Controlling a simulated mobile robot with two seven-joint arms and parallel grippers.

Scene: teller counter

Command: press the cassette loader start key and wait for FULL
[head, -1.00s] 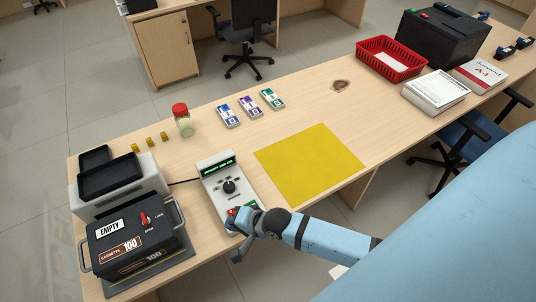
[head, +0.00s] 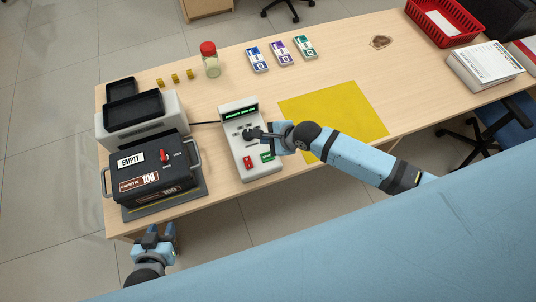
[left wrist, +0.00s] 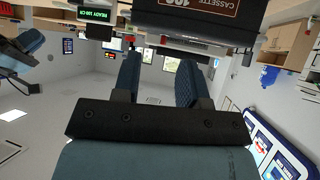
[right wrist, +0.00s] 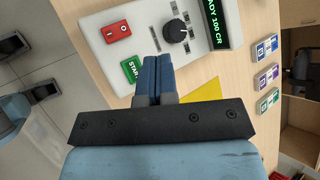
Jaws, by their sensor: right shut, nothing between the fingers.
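The grey loader panel (head: 249,179) stands on the counter. It has a lit green display (head: 238,112), a dark knob, a red key (head: 248,162) and a green START key (head: 267,156). In the right wrist view the display (right wrist: 215,22) reads READY 100 CR. My right gripper (right wrist: 157,62) is shut and empty, its tips over the panel between the START key (right wrist: 131,69) and the knob (right wrist: 175,31). The black cassette (head: 152,179), marked EMPTY and 100, sits left of the panel. My left gripper (left wrist: 160,60) is open and empty, in front of the cassette.
Black trays (head: 133,105) on a grey machine stand behind the cassette. A red-lidded jar (head: 210,62), yellow blocks (head: 175,78) and three banknote packs (head: 281,53) lie further back. A yellow mat (head: 350,110) is right of the panel, with a red basket (head: 446,24) at far right.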

